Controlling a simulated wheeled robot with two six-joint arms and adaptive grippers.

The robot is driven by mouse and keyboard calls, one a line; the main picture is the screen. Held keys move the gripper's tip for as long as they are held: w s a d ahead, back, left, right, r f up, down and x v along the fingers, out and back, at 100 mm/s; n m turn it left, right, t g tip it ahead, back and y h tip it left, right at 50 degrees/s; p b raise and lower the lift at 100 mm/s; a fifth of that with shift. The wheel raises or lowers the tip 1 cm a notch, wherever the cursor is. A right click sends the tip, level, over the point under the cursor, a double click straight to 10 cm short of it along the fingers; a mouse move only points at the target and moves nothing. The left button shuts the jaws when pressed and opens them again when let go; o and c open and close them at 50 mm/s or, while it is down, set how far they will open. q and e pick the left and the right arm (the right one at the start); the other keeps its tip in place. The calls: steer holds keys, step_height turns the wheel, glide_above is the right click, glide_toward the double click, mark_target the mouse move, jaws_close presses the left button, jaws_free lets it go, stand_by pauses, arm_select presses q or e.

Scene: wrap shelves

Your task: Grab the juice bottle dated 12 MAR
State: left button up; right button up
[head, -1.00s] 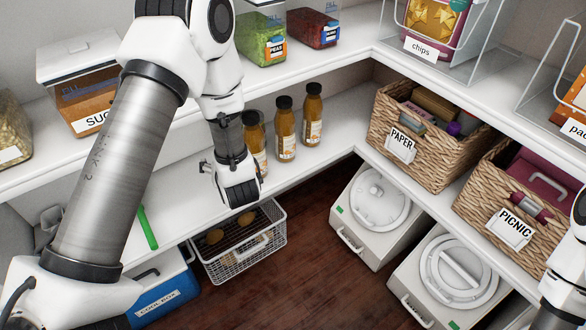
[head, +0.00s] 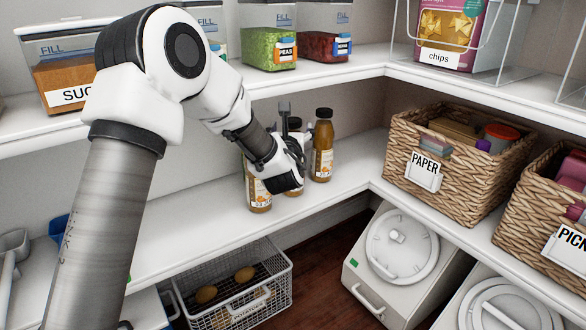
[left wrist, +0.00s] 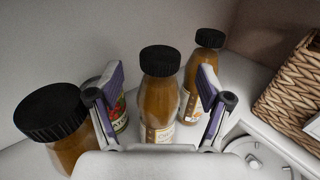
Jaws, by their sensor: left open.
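Three amber juice bottles with black caps stand in a row on the middle shelf: a left one (head: 258,190), a middle one (head: 294,124) mostly hidden by my gripper, and a right one (head: 322,148). No date on their labels is readable. My left gripper (head: 290,155) is open in front of the middle bottle. In the left wrist view, the middle bottle (left wrist: 158,100) appears between the spread fingers (left wrist: 160,108), the left bottle (left wrist: 62,130) is outside the left finger, and the right bottle (left wrist: 195,80) is partly behind the right finger. My right gripper is out of view.
A can with a tomato label (left wrist: 119,112) stands behind the left finger. A wicker PAPER basket (head: 450,185) stands to the right of the bottles. Peas (head: 268,45) and other containers line the shelf above. A wire basket (head: 235,290) is below.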

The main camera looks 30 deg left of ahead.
arm_select(q)
steer(key=x, duration=0.1)
steer(key=b+x, duration=0.1)
steer(key=x, duration=0.2)
steer(key=shift+w+a+f+b, duration=0.1)
steer(key=shift+w+f+b, duration=0.1)
steer(key=shift+f+b, duration=0.1)
steer(key=shift+w+a, duration=0.1)
steer(key=shift+r, duration=0.15)
steer(key=shift+c, duration=0.7)
jaws_close()
steer(key=shift+r, duration=0.1)
